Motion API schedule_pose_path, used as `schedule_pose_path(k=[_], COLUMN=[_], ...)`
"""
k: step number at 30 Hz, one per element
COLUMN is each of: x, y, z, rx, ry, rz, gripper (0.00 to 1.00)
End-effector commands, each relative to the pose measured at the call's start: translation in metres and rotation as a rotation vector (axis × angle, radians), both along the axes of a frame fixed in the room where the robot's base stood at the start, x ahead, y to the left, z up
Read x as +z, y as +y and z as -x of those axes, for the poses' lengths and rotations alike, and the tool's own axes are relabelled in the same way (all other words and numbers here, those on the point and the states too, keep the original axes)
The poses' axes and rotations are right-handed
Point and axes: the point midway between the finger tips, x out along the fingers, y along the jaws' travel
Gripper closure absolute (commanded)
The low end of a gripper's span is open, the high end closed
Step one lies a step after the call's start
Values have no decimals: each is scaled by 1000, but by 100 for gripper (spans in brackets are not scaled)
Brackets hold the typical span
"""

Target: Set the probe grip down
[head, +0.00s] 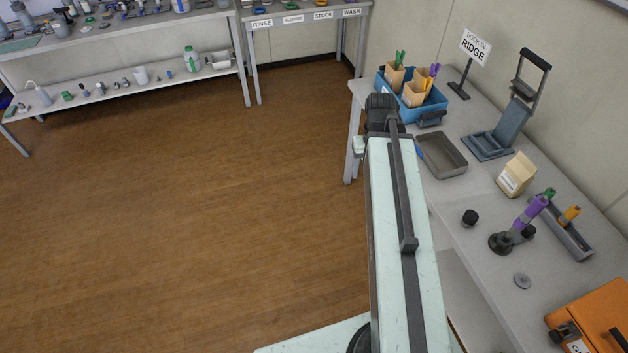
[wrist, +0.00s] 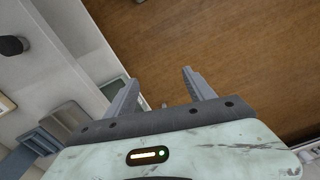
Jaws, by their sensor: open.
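A purple grip (head: 532,211) stands tilted at a black round base (head: 501,242) on the right-hand bench (head: 462,205). I take it to be the probe grip, but cannot be sure. My gripper (wrist: 162,92) is open, with nothing between its two grey fingers in the wrist view. Wooden floor shows beyond the fingers. In the head view my arm reaches away along the bench's left edge, well apart from the purple grip, and its fingers are not clearly visible.
The bench holds a grey tray (head: 443,168), a blue crate (head: 436,103) of cartons, a blue-grey press (head: 497,142), a paper bag (head: 516,176), a narrow rack (head: 571,242), a black knob (head: 469,217) and an orange case (head: 592,318). The floor (head: 220,200) at left is clear.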

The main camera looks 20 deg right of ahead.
Motion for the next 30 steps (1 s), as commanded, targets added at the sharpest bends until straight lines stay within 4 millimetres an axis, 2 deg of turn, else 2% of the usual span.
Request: schedule_pose_path(k=[1,3,6,8,12,23,24,27,30], x=[0,0,0,0,0,0,0,0,0], y=[50,105,164,187,201,201,201,201,201], z=[-10,-17,-19,-18,-17,-17,-17,-17,-17], rx=[63,127,193,219,240,240,240,240,240], ry=[0,0,0,0,0,0,0,0,0], rz=[0,0,1,1,1,0,0,0,0], gripper=[37,37,37,37,37,37,40,64,64])
